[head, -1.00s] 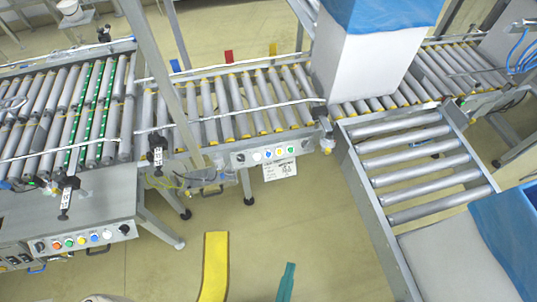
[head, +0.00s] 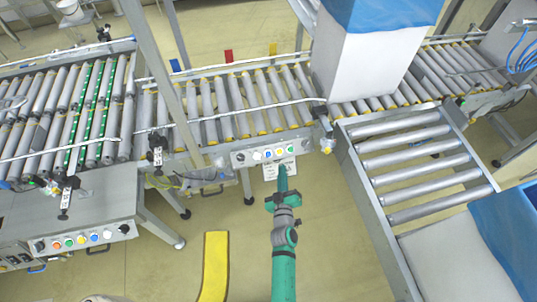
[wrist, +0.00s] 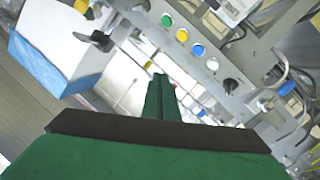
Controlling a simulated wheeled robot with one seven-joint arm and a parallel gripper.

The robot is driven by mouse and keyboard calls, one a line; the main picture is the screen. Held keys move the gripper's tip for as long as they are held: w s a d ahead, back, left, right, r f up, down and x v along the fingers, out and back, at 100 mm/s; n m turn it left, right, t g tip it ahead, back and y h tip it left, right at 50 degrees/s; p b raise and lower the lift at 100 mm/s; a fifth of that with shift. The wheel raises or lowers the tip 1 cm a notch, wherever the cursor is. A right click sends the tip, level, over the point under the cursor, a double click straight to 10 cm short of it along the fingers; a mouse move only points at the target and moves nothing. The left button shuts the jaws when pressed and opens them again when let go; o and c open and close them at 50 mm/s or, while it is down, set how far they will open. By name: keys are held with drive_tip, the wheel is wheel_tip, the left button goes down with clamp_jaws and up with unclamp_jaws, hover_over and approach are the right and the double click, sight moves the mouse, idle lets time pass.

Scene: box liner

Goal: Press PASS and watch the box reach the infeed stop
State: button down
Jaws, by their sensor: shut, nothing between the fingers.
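A small control panel (head: 240,160) on the conveyor's front side carries a row of white, blue, yellow and green buttons. The wrist view shows the green button (wrist: 167,20), yellow button (wrist: 182,35), blue button (wrist: 197,50) and white button (wrist: 212,64); no label is readable, so I cannot tell which is PASS. My gripper (head: 282,169) is shut and empty, its tip just below the panel in the picture, over a paper sheet. In the wrist view the fingertips (wrist: 160,79) look apart from the buttons. The white box (head: 362,68) with blue liner stands on the rollers to the right. I cannot identify the infeed stop.
A second button panel (head: 82,239) is at lower left. A roller side branch (head: 420,160) is at right, with another blue-lined box (head: 505,225) beside it. A yellow floor strip (head: 214,265) lies in front. The rollers (head: 235,105) left of the box are clear.

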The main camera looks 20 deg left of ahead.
sight(268, 154)
drive_tip(key=w+a, duration=0.2)
drive_tip(key=a, duration=0.1)
drive_tip(key=w+a, duration=0.1)
drive_tip(key=shift+w+a+r, duration=0.1)
drive_tip(key=shift+w+a, duration=0.15)
drive_tip(key=shift+a, duration=0.1)
drive_tip(key=shift+w+a+f, duration=0.5)
drive_tip(key=shift+w+f, duration=0.3)
drive_tip(key=shift+f, duration=0.3)
drive_tip(key=shift+w+a+f, duration=0.55)
drive_tip(key=shift+w+f, duration=0.25)
drive_tip(key=shift+f, duration=0.3)
drive_tip(key=shift+w+a+f, duration=0.5)
drive_tip(key=shift+w+f, duration=0.3)
drive_tip(key=shift+f, duration=0.3)
drive_tip(key=shift+a+f, duration=0.1)
drive_tip(key=shift+w+f, duration=0.2)
drive_tip(key=shift+w, duration=0.1)
drive_tip(key=shift+s+a, duration=0.15)
drive_tip(key=shift+a, duration=0.05)
